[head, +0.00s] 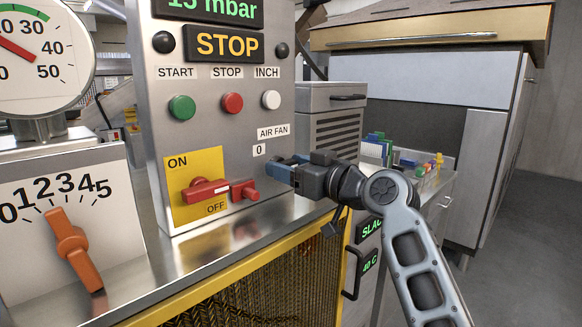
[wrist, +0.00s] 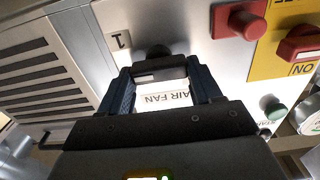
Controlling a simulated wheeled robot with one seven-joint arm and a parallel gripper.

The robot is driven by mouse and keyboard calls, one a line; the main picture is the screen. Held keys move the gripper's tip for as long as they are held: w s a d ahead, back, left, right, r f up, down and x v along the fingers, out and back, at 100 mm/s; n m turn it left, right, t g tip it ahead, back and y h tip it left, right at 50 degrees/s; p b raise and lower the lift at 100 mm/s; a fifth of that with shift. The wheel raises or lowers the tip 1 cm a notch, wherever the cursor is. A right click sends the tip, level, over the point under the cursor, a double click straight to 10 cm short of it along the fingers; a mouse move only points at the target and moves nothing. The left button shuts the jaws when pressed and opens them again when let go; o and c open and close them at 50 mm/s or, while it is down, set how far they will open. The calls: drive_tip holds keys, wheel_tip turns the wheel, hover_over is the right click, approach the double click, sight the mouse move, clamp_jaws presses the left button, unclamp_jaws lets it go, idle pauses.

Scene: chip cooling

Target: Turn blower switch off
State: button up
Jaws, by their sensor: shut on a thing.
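The air fan switch, which I take for the blower switch, is on the steel control panel (head: 235,130). Its "AIR FAN" label (head: 273,132) and a "0" mark (head: 259,150) show above my gripper (head: 283,170). My gripper reaches in from the right, and its blue fingers hide the switch in the head view. In the wrist view a dark round knob (wrist: 153,50) shows just past the fingertips, beside a "1" mark (wrist: 118,40). My gripper (wrist: 163,76) is shut on the switch there. The direction the switch points is hard to tell.
A red ON/OFF handle (head: 207,190) on a yellow plate and a red knob (head: 244,190) sit left of my gripper. START (head: 182,107), STOP (head: 232,103) and INCH (head: 271,99) buttons are above. A yellow-framed mesh guard (head: 250,280) lies below.

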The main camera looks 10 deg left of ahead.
drive_tip(key=shift+f+b, duration=0.2)
drive_tip(key=shift+b, duration=0.45)
drive_tip(key=shift+c, duration=0.3)
drive_tip(key=shift+n+b, duration=0.4)
drive_tip(key=shift+b, duration=0.1)
drive_tip(key=n+b, duration=0.1)
drive_tip(key=b, duration=0.1)
drive_tip(key=n+b, duration=0.1)
drive_tip(key=b, duration=0.1)
drive_tip(key=shift+f, duration=0.25)
drive_tip(key=n+b, duration=0.5)
drive_tip(key=b, duration=0.3)
drive_tip(key=shift+s+b, duration=0.1)
drive_tip(key=shift+b, duration=0.3)
drive_tip(key=n+b, duration=0.4)
drive_tip(key=shift+n+b, duration=0.3)
drive_tip(key=shift+n, duration=0.1)
drive_tip(key=n+b, duration=0.3)
drive_tip(key=n, duration=0.2)
drive_tip(key=shift+s+a, duration=0.1)
drive_tip(key=shift+a, duration=0.05)
drive_tip(key=shift+r+n, duration=0.1)
drive_tip(key=shift+n, duration=0.2)
drive_tip(key=o, duration=1.1)
drive_tip(key=shift+c, duration=0.2)
